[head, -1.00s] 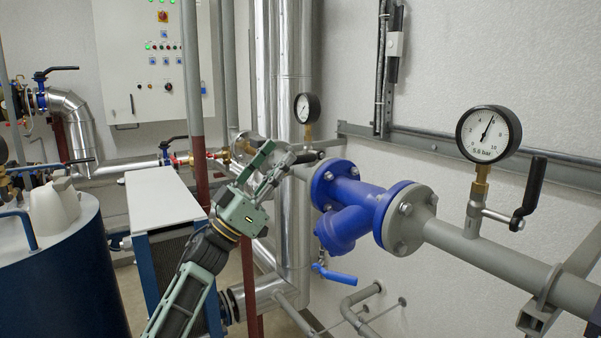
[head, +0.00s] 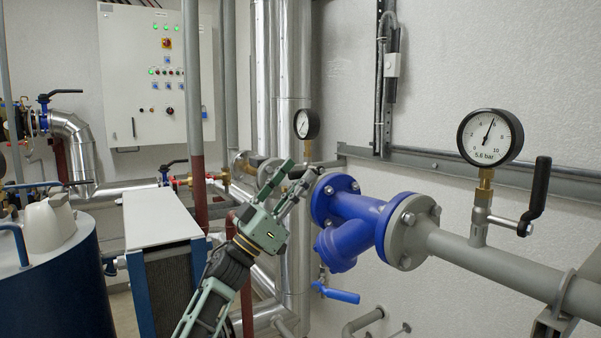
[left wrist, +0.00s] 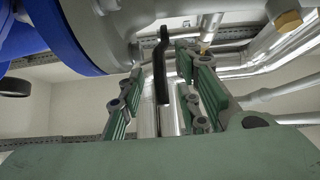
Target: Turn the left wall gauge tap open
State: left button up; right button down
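The left wall gauge (head: 307,124) is a small round dial with a black rim, standing on a brass stem above the pipe at the picture's middle. Its tap has a black lever (left wrist: 163,65), seen between my fingers in the left wrist view; in the head view my gripper partly hides the tap. My left gripper (head: 299,174) is open at the tap, one finger on each side of the lever. In the wrist view gaps show between lever and fingers; contact is not visible. My right gripper is not in view.
A blue strainer body (head: 352,225) with grey flanges sits just right of my left gripper. A larger gauge (head: 490,137) reading 5.6 bar, with a black tap lever (head: 539,190), stands farther right. A blue-handled drain valve (head: 338,294) hangs below. A steel-clad pipe (head: 295,80) rises behind.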

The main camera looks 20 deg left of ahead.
pick_arm(q)
jog(key=shift+w+d+r, duration=0.2)
jog(key=shift+w+r, duration=0.1)
jog(key=shift+w, duration=0.05)
jog(key=shift+c, duration=0.2)
grip_shut()
